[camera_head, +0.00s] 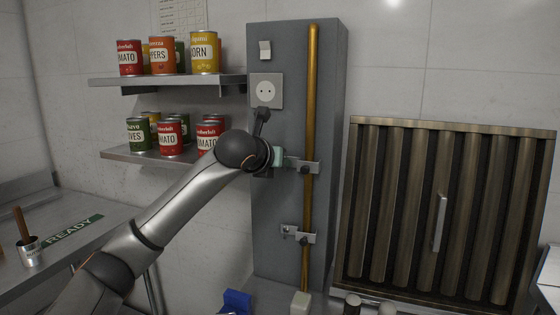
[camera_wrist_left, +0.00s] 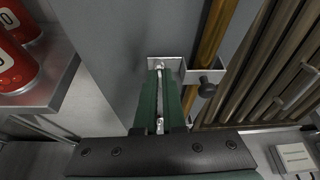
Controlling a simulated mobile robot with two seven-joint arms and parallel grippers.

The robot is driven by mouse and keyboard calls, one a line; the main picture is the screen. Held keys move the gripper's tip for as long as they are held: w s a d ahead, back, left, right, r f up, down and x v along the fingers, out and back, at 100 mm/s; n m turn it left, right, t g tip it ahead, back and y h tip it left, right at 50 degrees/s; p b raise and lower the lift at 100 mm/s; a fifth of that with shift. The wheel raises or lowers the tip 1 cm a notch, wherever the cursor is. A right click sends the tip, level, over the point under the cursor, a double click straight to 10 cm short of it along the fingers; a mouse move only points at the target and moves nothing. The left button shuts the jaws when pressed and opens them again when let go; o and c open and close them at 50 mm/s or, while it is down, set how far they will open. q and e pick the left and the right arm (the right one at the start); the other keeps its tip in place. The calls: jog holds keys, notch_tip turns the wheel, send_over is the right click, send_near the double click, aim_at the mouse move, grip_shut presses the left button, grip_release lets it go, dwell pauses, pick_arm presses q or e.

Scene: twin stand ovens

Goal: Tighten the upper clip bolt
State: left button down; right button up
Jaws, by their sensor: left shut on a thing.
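The upper clip (camera_head: 305,167) is a metal bracket around the copper-coloured pipe (camera_head: 311,95) on the grey panel. In the left wrist view the clip plate (camera_wrist_left: 181,70) lies just beyond my fingertips, with a dark knob (camera_wrist_left: 208,89) on its right. My left gripper (camera_head: 280,158) is at the clip's left end. Its green fingers (camera_wrist_left: 159,85) are shut on a slim metal piece (camera_wrist_left: 158,68) that meets the plate at the upper clip bolt's place. I cannot tell whether this is the bolt or a tool. The lower clip (camera_head: 298,235) shows its bolt. My right gripper is not in view.
A socket (camera_head: 266,90) and a switch (camera_head: 265,50) sit on the panel above my wrist. Shelves with several cans (camera_head: 169,138) stand close left of my arm. A ribbed filter panel (camera_head: 440,215) with a handle is on the right. A blue object (camera_head: 236,301) lies below.

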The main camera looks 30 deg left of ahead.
pick_arm(q)
jog(key=shift+w+d+f+m, duration=0.1)
jog(key=shift+f+m, duration=0.1)
jog(key=shift+m, duration=0.1)
jog(key=shift+y, duration=0.3)
jog(key=shift+f, duration=0.1)
jog(key=c, duration=1)
grip_release()
jog(key=shift+w, duration=0.1)
jog(key=shift+o, duration=0.9)
jog(key=shift+r, duration=0.2)
